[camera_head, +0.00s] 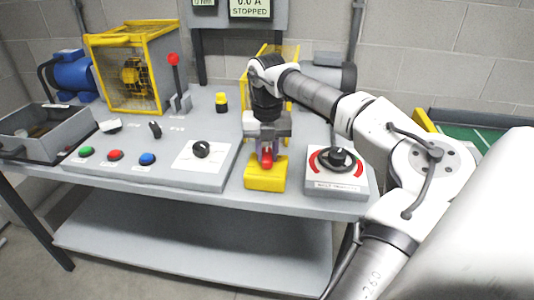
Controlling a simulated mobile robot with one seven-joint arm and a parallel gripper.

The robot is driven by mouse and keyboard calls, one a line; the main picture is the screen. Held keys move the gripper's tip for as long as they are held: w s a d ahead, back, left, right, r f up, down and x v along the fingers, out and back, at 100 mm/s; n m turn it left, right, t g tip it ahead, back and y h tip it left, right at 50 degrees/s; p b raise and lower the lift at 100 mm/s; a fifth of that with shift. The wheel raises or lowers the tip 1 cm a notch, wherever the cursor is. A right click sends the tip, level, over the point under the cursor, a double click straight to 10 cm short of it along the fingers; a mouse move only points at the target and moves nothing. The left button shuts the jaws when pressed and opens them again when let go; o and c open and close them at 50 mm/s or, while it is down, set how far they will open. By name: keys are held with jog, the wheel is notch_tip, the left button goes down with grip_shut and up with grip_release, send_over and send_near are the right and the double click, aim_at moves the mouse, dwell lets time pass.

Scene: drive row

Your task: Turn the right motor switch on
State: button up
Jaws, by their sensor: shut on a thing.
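A yellow switch box (264,178) stands near the front edge of the bench, between the control panel and the dial box. A red handle (267,158) sits on top of it. My gripper (266,152) points down over this box and is shut on the red handle. The fingers cover part of the handle, so its exact angle is hard to tell. A grey motor (335,75) is at the back right, partly behind my arm. The display (250,8) above the bench reads "0.0 A STOPPED".
Left of the gripper is a sloped panel (215,178) with coloured buttons and a black knob (201,149). A dial box (337,184) is close on the right. A red-knobbed lever (174,75), a yellow guard (127,60) and a grey bin (45,130) are farther left.

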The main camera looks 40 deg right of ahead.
aim_at(267, 154)
jog(key=shift+m, duration=1.1)
jog(key=o, duration=1)
notch_tip(267, 154, up, 14)
jog(key=p, duration=0.9)
jog(key=shift+p, duration=0.3)
jog(key=shift+f, duration=0.1)
